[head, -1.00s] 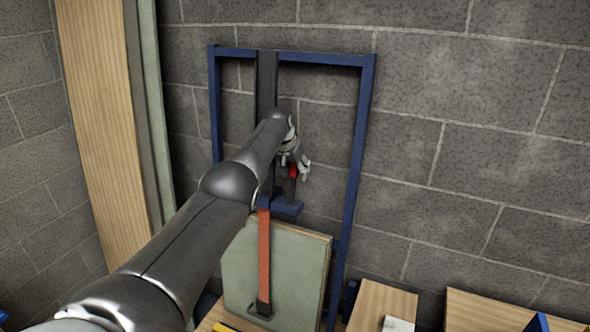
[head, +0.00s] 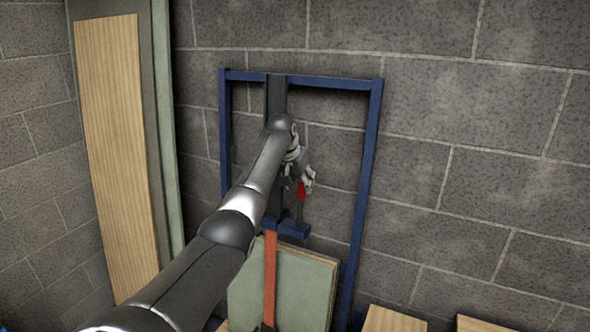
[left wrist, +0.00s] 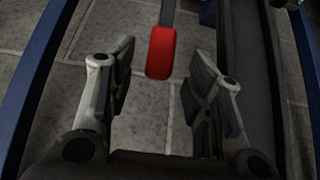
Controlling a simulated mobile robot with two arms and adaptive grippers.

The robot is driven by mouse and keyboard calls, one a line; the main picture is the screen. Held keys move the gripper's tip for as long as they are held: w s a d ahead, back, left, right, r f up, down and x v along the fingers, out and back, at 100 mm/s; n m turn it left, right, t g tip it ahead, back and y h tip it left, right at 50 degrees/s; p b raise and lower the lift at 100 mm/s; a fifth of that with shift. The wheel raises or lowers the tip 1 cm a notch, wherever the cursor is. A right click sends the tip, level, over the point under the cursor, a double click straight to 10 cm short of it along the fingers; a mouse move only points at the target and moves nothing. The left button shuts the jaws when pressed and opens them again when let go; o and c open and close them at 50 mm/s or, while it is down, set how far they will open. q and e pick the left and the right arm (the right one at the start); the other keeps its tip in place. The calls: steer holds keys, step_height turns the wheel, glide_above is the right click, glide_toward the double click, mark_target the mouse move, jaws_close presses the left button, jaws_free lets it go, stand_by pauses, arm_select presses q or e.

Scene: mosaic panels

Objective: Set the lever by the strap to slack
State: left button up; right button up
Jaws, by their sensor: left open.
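The lever has a red grip (head: 302,190) on a dark shaft, rising from a blue block (head: 293,230) on the dark upright of the frame. An orange strap (head: 270,272) hangs below that block, in front of a pale green panel (head: 305,283). My left gripper (head: 305,178) is at the red grip in the head view, partly hidden by its own arm. In the left wrist view my left gripper (left wrist: 160,85) is open, and the red grip (left wrist: 161,52) lies between and just beyond its fingertips, touching neither finger. My right gripper is not in view.
A blue metal frame (head: 368,180) stands against the grey block wall (head: 480,150), around the lever. Wooden and green panels (head: 112,150) lean at the left. Wooden pieces (head: 393,320) lie at the bottom right.

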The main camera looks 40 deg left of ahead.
arm_select(q)
steer(key=v, duration=0.6)
steer(key=shift+r, duration=0.15)
steer(key=shift+s, duration=0.1)
